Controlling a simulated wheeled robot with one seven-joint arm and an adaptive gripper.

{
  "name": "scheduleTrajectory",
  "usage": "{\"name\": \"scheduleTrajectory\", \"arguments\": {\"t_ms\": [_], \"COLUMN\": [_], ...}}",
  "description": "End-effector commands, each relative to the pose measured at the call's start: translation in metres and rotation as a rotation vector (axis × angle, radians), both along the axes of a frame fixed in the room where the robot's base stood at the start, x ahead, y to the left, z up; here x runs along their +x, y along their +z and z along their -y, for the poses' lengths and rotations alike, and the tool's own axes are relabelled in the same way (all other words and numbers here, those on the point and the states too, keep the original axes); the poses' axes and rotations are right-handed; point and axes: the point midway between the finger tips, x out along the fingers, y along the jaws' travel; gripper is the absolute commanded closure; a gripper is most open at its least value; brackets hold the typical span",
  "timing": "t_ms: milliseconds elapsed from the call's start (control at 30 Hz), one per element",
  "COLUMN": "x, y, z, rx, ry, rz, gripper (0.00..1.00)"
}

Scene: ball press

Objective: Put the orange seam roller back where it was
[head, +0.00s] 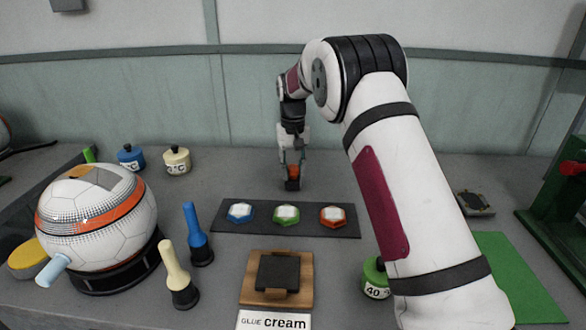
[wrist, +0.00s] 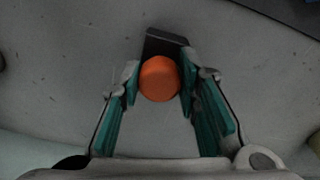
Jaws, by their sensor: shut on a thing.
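The orange seam roller (head: 293,171) is upright in the head view, behind the dark strip with coloured hexagonal pieces. Its black lower part is at or just above the grey table; I cannot tell whether it touches. My gripper (head: 292,158) is above it, pointing down, with its fingers closed on it. In the wrist view the round orange top of the roller (wrist: 159,78) sits between the two fingertips of my gripper (wrist: 160,84), and part of its black base shows beyond. A blue roller (head: 195,230) and a cream roller (head: 176,272) stand upright at the left front.
The dark strip (head: 230,228) carries blue, green and orange hexagonal pieces. A ball (head: 95,222) sits on a black ring at left. A wooden board (head: 250,290) with a black pad stands front centre, behind a "GLUE cream" card (head: 273,321). Blue and cream pots stand back left.

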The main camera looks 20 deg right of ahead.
Motion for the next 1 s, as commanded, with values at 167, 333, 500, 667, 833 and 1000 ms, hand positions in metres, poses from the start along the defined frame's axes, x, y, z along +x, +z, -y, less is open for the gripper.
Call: {"name": "scheduleTrajectory", "arguments": {"t_ms": [167, 333, 500, 667, 833, 1000], "x": [0.0, 0.0, 0.0, 0.0, 0.0, 0.0], "y": [0.001, -0.003, -0.002, -0.002, 0.007, 0.035], "z": [0.0, 0.0, 0.0, 0.0, 0.0, 0.0], "rx": [0.0, 0.0, 0.0, 0.0, 0.0, 0.0], "ry": [0.0, 0.0, 0.0, 0.0, 0.0, 0.0], "rz": [0.002, 0.001, 0.001, 0.001, 0.002, 0.005], "gripper": [0.96, 0.65, 0.5, 0.5, 0.5, 0.5]}}
